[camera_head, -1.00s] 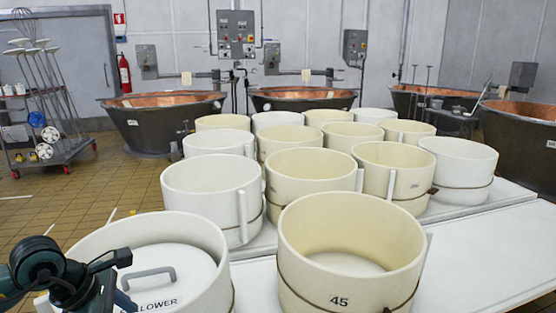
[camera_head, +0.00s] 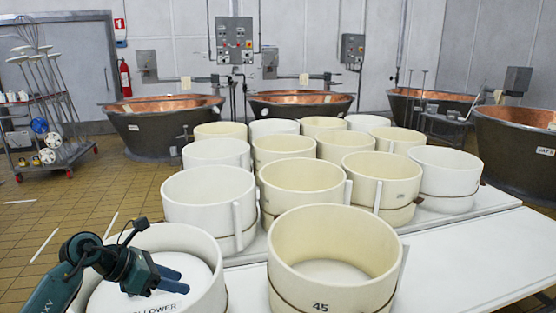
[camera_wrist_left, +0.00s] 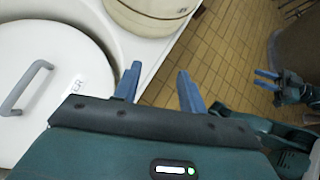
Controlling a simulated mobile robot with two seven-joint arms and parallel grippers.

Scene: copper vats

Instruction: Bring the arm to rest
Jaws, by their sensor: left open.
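My left gripper (camera_head: 168,279) is dark teal with blue fingers. It hangs over the front-left white tub, in front of its lid (camera_head: 120,297), which is lettered partly "LOWER". In the left wrist view its two fingers (camera_wrist_left: 158,86) are apart with nothing between them. The lid with its grey handle (camera_wrist_left: 25,88) lies to the left of the fingers there. Another teal gripper with blue fingers (camera_wrist_left: 268,79), which looks like my right one, shows small at the right of the wrist view. Its finger gap is too small to judge.
Several cream tubs stand close together on white tables (camera_head: 470,255), including one marked 45 (camera_head: 320,306). Copper-lined vats (camera_head: 165,125) stand behind. A tool trolley (camera_head: 60,155) is at the left. Tiled floor (camera_head: 120,185) is open between trolley and tubs.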

